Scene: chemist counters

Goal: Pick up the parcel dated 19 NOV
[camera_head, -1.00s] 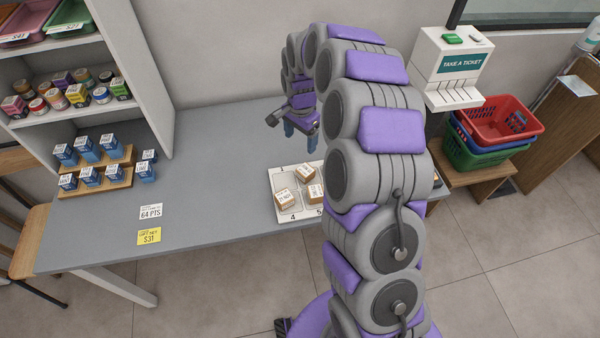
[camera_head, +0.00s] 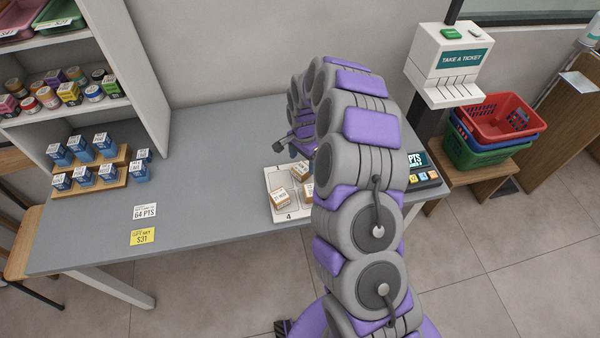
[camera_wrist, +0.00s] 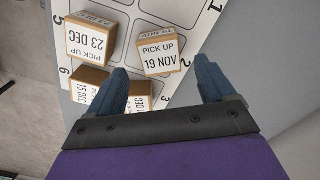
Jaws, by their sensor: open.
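The parcel dated 19 NOV (camera_wrist: 160,53) is a small brown box with a white label, on a white numbered tray (camera_wrist: 115,50) in the wrist view. My gripper (camera_wrist: 165,78) is open, its two blue fingers apart, with the 19 NOV parcel just beyond and between the fingertips, not held. A parcel labelled 23 DEC (camera_wrist: 90,40) sits to its left. Two more parcels lie nearer, one partly behind the left finger (camera_wrist: 84,92) and one between the fingers near the palm (camera_wrist: 138,95). In the head view my arm hides part of the tray.
A small display device (camera_head: 420,172) is right of my arm. A ticket machine (camera_head: 450,65) and stacked baskets (camera_head: 495,120) stand farther right.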

